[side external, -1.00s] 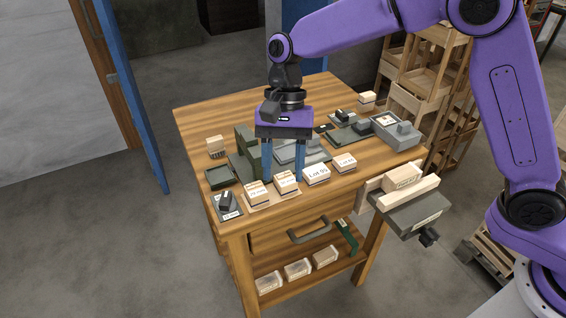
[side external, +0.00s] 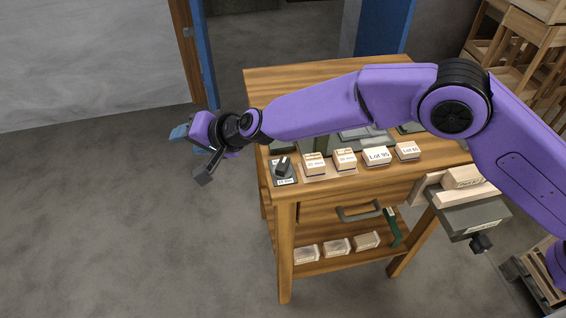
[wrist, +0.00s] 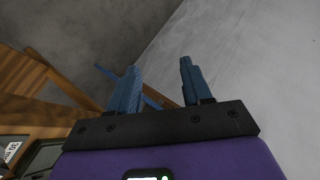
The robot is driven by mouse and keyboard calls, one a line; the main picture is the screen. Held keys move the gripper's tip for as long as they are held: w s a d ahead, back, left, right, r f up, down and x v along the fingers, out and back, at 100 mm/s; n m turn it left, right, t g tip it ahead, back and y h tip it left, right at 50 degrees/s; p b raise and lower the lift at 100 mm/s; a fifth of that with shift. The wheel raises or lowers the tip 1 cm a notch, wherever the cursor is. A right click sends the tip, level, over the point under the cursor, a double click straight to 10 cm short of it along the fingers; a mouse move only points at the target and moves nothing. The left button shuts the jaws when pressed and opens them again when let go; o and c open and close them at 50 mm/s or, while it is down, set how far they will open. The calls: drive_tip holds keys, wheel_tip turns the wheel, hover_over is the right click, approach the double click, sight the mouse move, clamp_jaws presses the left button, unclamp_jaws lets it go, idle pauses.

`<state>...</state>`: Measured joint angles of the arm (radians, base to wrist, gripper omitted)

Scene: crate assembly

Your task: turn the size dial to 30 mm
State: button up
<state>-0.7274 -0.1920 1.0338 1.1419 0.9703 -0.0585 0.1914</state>
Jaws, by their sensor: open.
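The size dial (side external: 283,166) is a dark knob on a grey plate at the table's front left corner. A white label lies at the plate's front edge; its number is too small to read surely. My gripper (side external: 178,132) is off the table's left side, over the floor, with its blue fingers pointing left, away from the dial. In the wrist view my gripper (wrist: 161,68) shows its two blue fingers apart, with nothing between them. The dial cannot be made out in the wrist view.
A drawer handle (side external: 360,212) and a vise-like fixture (side external: 475,215) stick out in front. My arm hides much of the tabletop. A blue door edge (side external: 200,60) stands behind left.

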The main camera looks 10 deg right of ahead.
drive_tip(key=a+t, duration=0.2)
drive_tip(key=m+t+h, duration=0.3)
drive_tip(key=t+h, duration=0.3)
drive_tip(key=h, duration=1.2)
approach(280, 172)
drive_tip(key=x, duration=1.2)
drive_tip(key=shift+w, duration=0.2)
clamp_jaws()
